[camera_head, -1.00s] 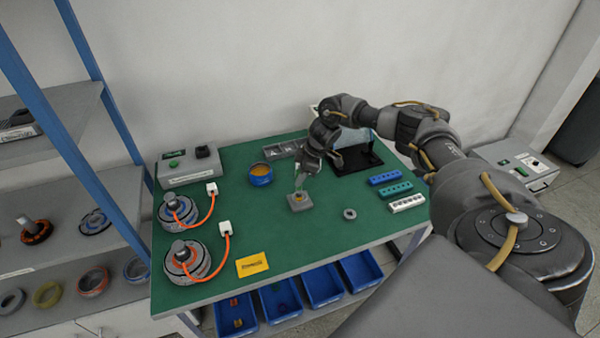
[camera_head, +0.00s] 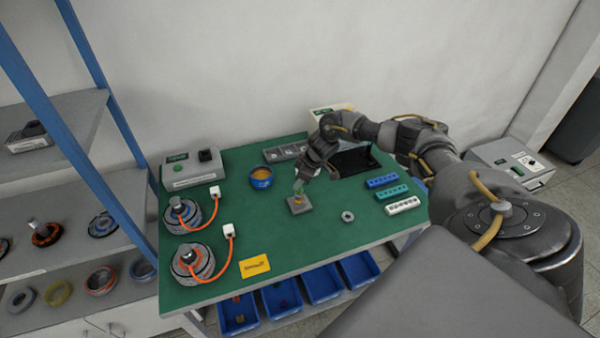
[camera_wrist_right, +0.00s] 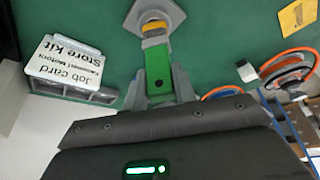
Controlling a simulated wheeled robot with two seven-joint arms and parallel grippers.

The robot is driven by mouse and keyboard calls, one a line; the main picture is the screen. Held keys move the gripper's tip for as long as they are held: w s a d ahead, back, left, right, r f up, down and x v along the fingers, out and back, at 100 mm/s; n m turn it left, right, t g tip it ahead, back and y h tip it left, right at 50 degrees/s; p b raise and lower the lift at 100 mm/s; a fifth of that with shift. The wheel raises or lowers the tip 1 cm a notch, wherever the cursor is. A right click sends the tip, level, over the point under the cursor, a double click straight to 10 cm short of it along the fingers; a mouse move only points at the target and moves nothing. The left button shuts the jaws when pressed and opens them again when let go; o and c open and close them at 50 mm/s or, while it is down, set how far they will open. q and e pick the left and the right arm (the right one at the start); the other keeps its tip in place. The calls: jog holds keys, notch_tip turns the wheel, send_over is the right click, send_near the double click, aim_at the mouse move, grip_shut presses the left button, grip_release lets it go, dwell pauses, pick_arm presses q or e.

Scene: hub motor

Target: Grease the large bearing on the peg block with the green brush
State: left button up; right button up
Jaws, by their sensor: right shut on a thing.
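The peg block (camera_head: 299,207) is a small grey block near the middle of the green table. It also shows at the top of the right wrist view (camera_wrist_right: 172,14). My right gripper (camera_head: 301,182) is shut on the green brush (camera_wrist_right: 159,66), just above the block. The brush points at the block, and its yellowish tip (camera_wrist_right: 154,29) is at the block's top, seemingly touching. The large bearing there is mostly hidden by the brush, so exact contact cannot be told. A loose grey ring (camera_head: 348,216) lies to the right of the block. My left gripper is out of view.
A blue grease tub (camera_head: 261,178) stands behind and left of the block. Two hub motors (camera_head: 193,262) with orange cables are at the left. A yellow card (camera_head: 255,265) lies in front. Blue, teal and white hole blocks (camera_head: 402,205) are at the right. A card stand (camera_wrist_right: 70,68) is nearby.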

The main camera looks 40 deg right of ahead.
jog(key=shift+r+m+h+p, duration=0.15)
jog(key=shift+m+h+p, duration=0.15)
jog(key=shift+m+p, duration=0.65)
jog(key=shift+p, duration=0.55)
jog(key=shift+f+n+b, duration=0.3)
jog(key=shift+n+b, duration=0.15)
jog(key=shift+b, duration=0.25)
jog(key=shift+n+y+b, duration=0.6)
jog(key=shift+n+b, duration=0.7)
jog(key=shift+n, duration=0.1)
jog(key=shift+n+g+y+b, duration=0.3)
jog(key=shift+n+g+b, duration=0.4)
jog(key=shift+n+b, duration=1.1)
jog(key=shift+r+b, duration=0.1)
jog(key=shift+b, duration=0.4)
